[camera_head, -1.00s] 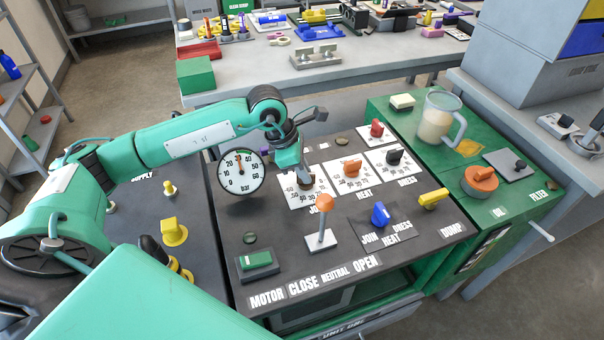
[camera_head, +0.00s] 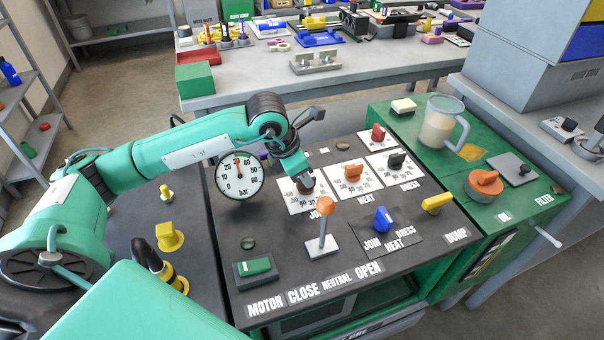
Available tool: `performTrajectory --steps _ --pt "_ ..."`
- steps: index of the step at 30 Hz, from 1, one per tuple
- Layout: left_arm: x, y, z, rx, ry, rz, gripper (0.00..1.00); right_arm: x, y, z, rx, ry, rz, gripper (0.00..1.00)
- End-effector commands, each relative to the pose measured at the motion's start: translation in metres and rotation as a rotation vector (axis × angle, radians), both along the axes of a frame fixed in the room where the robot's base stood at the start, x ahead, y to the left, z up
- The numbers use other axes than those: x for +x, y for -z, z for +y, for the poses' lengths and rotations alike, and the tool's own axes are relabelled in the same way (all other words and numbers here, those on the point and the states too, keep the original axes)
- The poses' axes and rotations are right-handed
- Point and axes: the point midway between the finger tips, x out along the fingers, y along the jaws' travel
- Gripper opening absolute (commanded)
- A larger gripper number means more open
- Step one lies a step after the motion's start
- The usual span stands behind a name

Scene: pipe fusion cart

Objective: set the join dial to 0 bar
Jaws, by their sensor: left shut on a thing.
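The join dial is the leftmost of three knobs on white scale plates; its plate (camera_head: 297,199) shows on the dark panel, with the word JOIN partly hidden at its front edge. Its knob (camera_head: 305,187) is a small brown piece mostly hidden under my gripper. My left gripper (camera_head: 304,182) points down over this plate and is shut on the knob. The exact knob setting cannot be read. The round bar gauge (camera_head: 239,177) stands left of the dial, its red needle pointing nearly straight up. My right gripper is not in view.
The orange heat knob (camera_head: 353,173) and black dress knob (camera_head: 396,160) stand to the right. An orange-topped lever (camera_head: 325,208) rises close in front of the dial. A blue selector (camera_head: 383,219), yellow dump handle (camera_head: 437,203) and green motor switch (camera_head: 256,266) are nearer the front.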

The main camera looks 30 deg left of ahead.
Motion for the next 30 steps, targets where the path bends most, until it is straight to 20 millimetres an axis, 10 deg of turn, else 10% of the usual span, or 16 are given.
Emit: performTrajectory --steps 4,8,20,30 --pt "0.0 0.001 0.003 0.006 -0.004 0.003 0.0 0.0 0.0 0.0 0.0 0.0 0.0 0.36" --pt "0.0 0.0 0.002 0.005 -0.003 0.002 0.36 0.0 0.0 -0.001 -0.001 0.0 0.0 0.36" --pt "-0.002 -0.008 0.003 0.001 -0.001 0.0 0.36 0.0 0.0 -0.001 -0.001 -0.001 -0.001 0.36" --pt "-0.023 -0.074 0.022 0.003 -0.003 -0.004 0.36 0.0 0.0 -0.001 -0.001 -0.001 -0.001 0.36"
